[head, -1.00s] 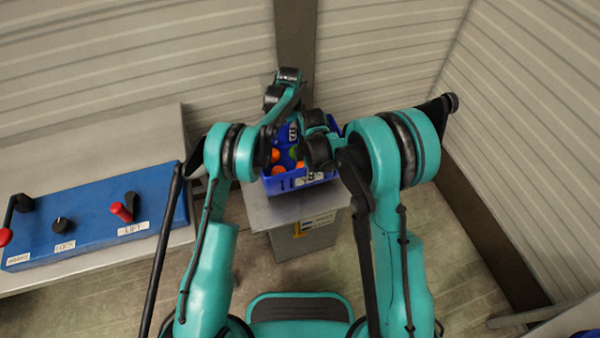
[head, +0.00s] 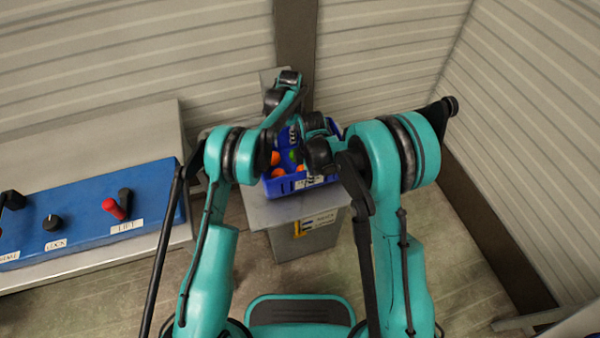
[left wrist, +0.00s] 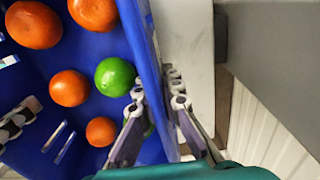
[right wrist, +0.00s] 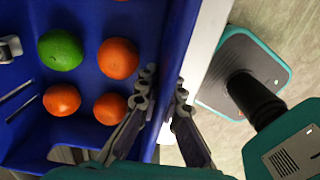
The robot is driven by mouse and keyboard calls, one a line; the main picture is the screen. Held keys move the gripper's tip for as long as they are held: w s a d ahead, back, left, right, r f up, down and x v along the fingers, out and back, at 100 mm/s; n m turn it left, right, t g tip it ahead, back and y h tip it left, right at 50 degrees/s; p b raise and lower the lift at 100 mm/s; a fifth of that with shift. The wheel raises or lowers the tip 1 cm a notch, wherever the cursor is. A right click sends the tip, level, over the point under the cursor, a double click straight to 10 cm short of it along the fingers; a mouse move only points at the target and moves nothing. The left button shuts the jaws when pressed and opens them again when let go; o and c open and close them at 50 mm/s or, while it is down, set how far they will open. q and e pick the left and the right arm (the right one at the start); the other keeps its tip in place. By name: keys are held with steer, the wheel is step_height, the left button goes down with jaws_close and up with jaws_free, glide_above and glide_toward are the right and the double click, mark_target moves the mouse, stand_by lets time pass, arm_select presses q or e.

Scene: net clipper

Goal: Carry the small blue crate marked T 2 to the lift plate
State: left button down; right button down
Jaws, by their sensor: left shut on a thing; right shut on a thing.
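The small blue crate (head: 272,187) holds oranges and a green fruit; its front label is too small to read. In the head view it is over a grey plate on a stand (head: 262,215); I cannot tell whether it touches. My left gripper (head: 296,132) is shut on its far wall, and that wall shows between the fingers in the left wrist view (left wrist: 160,110). My right gripper (head: 322,170) is shut on its near wall, seen in the right wrist view (right wrist: 165,110). My arms hide part of the crate. I cannot tell whether this plate is the lift plate.
Ribbed walls close the corner behind the stand. Bare floor (head: 440,250) lies right of the stand.

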arm_select(q)
steer(key=shift+f+b, duration=0.5)
steer(key=shift+f, duration=0.15)
arm_select(e)
steer(key=shift+f, duration=0.65)
arm_select(q)
steer(key=c, duration=1.7)
jaws_free()
steer(key=shift+r, duration=0.15)
arm_select(e)
steer(key=c, duration=1.7)
jaws_free()
steer(key=shift+r, duration=0.1)
arm_select(q)
step_height(320, 180, up, 12)
steer(key=shift+f, duration=0.15)
arm_select(e)
steer(key=shift+r, duration=0.25)
step_height(320, 180, up, 12)
steer(key=shift+f, duration=0.2)
